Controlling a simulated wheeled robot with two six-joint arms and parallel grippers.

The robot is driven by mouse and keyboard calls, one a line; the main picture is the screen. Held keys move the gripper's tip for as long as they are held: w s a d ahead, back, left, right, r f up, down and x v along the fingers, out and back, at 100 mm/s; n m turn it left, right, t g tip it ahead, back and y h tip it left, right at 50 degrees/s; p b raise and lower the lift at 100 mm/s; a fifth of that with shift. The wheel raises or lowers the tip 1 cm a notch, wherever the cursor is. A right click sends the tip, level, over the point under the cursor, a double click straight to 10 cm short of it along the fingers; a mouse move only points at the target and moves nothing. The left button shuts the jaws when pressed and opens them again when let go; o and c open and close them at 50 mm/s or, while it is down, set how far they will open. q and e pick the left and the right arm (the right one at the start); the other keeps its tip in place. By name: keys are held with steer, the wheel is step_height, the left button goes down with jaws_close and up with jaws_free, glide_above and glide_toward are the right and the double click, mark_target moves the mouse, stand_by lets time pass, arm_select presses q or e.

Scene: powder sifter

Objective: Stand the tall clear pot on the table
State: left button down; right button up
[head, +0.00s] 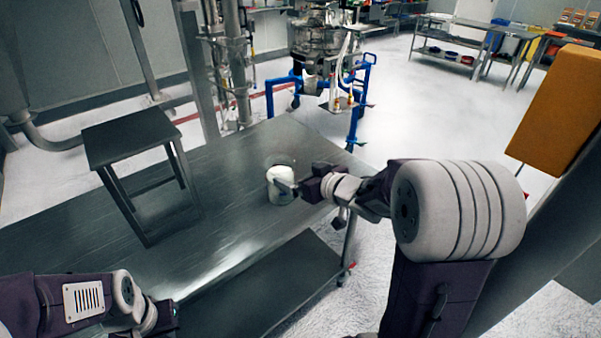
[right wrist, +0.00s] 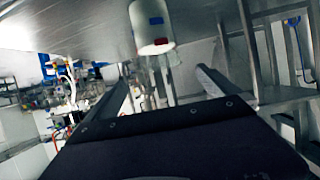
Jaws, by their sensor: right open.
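The pot (head: 279,187) is a pale, whitish cylinder near the far right end of the metal table (head: 235,225). It looks upright in the head view, with a faint clear outline above the white part. In the right wrist view the pot (right wrist: 152,22) hangs from the top of an inverted picture, with a blue patch and a small red mark. My right gripper (head: 291,187) is beside the pot. Its two fingers (right wrist: 163,80) are apart with nothing held between them; whether one touches the pot I cannot tell. My left arm is at the lower left, its fingers out of sight.
A dark metal stool-like stand (head: 130,135) is on the table's left part. A blue frame (head: 362,95) with equipment stands behind the table. An orange box (head: 558,110) is at the right. The table's middle is clear.

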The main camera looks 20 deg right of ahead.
steer(key=shift+f, duration=0.1)
steer(key=s+f+m+g+h, duration=0.35)
steer(key=s+f+g, duration=0.45)
steer(key=s+f, duration=0.5)
steer(key=s+a+f+g, duration=0.2)
steer(key=s+f+g, duration=0.1)
steer(key=s, duration=0.6)
steer(key=shift+a+g, duration=0.3)
steer(key=shift+a, duration=0.05)
